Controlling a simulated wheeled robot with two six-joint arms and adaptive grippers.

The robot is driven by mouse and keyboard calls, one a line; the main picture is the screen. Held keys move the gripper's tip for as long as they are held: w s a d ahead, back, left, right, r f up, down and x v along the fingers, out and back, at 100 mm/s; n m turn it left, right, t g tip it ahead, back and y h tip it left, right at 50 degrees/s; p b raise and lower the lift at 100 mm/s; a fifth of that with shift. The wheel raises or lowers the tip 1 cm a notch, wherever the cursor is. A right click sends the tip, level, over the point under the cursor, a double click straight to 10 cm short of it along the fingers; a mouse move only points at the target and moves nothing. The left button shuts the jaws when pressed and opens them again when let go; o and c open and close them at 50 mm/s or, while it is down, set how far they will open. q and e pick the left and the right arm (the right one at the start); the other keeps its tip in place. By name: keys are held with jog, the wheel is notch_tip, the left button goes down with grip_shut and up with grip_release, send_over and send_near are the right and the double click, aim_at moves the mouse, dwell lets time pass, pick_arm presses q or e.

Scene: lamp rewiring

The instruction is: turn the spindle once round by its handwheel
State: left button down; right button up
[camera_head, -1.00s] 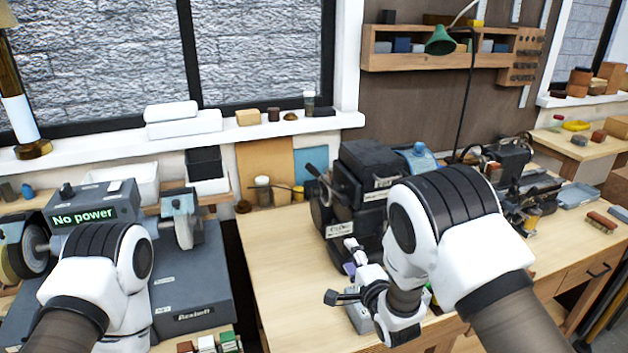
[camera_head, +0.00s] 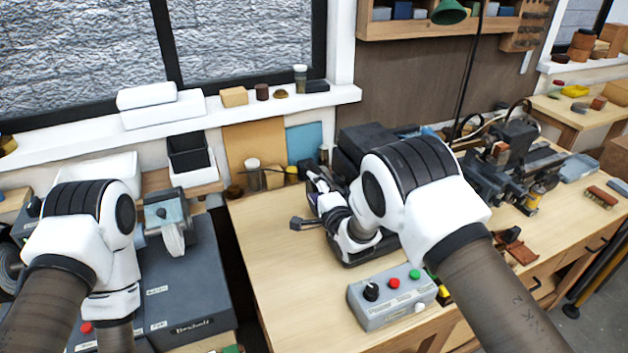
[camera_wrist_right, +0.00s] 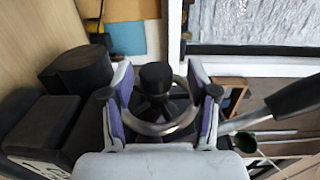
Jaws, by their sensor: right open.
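The handwheel (camera_wrist_right: 165,128) is a metal ring with a dark hub, seen in the right wrist view between the two fingers of my right gripper (camera_wrist_right: 160,78). The fingers are open, one on each side of the wheel; I cannot tell if they touch it. In the head view my right gripper (camera_head: 322,185) is at the left side of the dark machine (camera_head: 362,142), and my arm hides much of that machine and the wheel. The spindle itself is not clearly seen. My left arm is at the left, its fingers out of sight.
A grey control box (camera_head: 392,297) with a black knob and red and green buttons stands at the bench front. The wooden bench top (camera_head: 275,265) is clear left of it. A grinder (camera_head: 190,285) is at the left, and another machine (camera_head: 505,160) at the right.

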jog(key=shift+w+a+f, duration=0.2)
jog(key=shift+w, duration=0.3)
jog(key=shift+w+a+f, duration=0.2)
jog(key=shift+w, duration=0.25)
jog(key=shift+s+d+r, duration=0.15)
jog(key=shift+s+d, duration=0.05)
jog(key=shift+c, duration=0.7)
jog(key=shift+s+d+r, duration=0.1)
jog(key=shift+s, duration=0.1)
jog(key=c, duration=0.5)
grip_shut()
pick_arm(q)
jog(key=shift+w+r, duration=0.1)
jog(key=shift+f, duration=0.2)
